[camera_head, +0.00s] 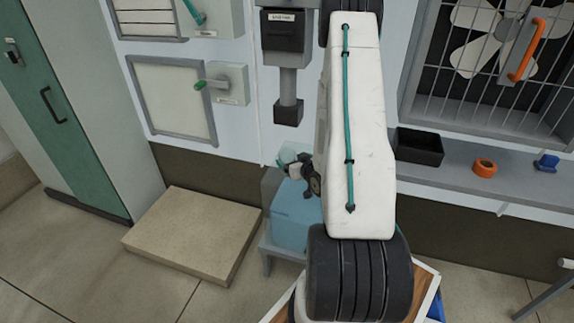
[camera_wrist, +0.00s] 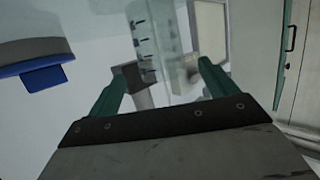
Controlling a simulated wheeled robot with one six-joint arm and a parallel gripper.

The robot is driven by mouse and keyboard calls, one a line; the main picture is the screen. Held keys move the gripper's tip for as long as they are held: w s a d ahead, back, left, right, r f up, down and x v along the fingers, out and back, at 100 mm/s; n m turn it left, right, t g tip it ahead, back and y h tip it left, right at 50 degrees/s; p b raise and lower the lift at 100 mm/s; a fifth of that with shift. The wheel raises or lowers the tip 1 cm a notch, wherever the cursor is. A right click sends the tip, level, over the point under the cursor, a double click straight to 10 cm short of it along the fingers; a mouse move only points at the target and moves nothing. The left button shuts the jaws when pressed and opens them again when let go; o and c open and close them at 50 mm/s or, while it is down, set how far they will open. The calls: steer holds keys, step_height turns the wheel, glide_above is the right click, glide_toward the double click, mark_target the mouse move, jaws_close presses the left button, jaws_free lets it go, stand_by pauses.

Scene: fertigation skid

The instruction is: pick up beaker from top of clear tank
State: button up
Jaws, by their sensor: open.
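The beaker (camera_wrist: 160,42) is clear with dark marks down its side. In the wrist view it stands ahead of the gap between my fingertips, and its lower end overlaps that gap. I cannot tell whether the fingers touch it. In the head view the beaker (camera_head: 287,154) shows faintly above the clear tank (camera_head: 294,218), which looks bluish and sits on a grey stand. My gripper (camera_wrist: 163,78) has two teal fingers spread apart, with nothing visibly clamped. In the head view my white arm hides most of the gripper and part of the tank.
A grey shelf (camera_head: 460,181) at right holds a black tray (camera_head: 419,147), an orange roll (camera_head: 484,168) and a blue item (camera_head: 546,162). A barred fan (camera_head: 490,60) is above. A beige platform (camera_head: 195,232) lies left of the tank. A blue-grey object (camera_wrist: 35,65) is left in the wrist view.

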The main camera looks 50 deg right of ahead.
mark_target(284, 152)
steer(key=x, duration=0.6)
steer(key=shift+w+r, duration=0.15)
steer(key=shift+w, duration=0.2)
steer(key=c, duration=1)
steer(key=shift+r, duration=0.1)
steer(key=shift+c, duration=0.2)
